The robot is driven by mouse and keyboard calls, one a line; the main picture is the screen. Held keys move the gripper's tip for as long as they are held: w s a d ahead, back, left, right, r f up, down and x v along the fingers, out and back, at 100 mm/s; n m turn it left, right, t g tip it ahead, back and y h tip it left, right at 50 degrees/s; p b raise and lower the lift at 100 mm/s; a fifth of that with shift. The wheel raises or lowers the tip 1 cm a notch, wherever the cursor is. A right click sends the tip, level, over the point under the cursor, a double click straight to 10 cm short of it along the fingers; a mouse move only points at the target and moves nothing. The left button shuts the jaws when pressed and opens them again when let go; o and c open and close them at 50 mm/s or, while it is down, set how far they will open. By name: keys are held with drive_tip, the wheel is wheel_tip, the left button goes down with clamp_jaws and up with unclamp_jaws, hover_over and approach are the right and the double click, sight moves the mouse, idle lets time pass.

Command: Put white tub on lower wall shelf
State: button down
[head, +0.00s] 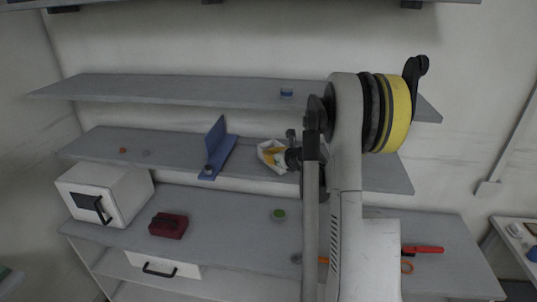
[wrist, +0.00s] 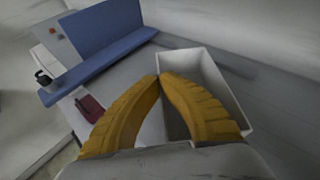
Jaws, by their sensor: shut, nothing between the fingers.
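The white tub (head: 264,147) is at the lower wall shelf (head: 340,178), right of the blue angled stand (head: 216,150). In the wrist view the tub (wrist: 200,66) is an open white box, partly hidden behind my right finger. My gripper (head: 275,157) is at the tub, its yellow fingers overlapping it in the head view. In the wrist view the fingertips of my gripper (wrist: 160,77) meet with nothing between them, over the tub's near left edge. I cannot tell whether the fingers touch the tub.
Small orange and grey pieces lie on the lower shelf's left part. My arm hides the shelf's right part.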

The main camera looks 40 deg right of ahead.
drive_tip(key=shift+f, duration=0.15)
drive_tip(key=c, duration=1.5)
unclamp_jaws()
drive_tip(key=shift+c, duration=0.2)
drive_tip(key=shift+s, duration=0.1)
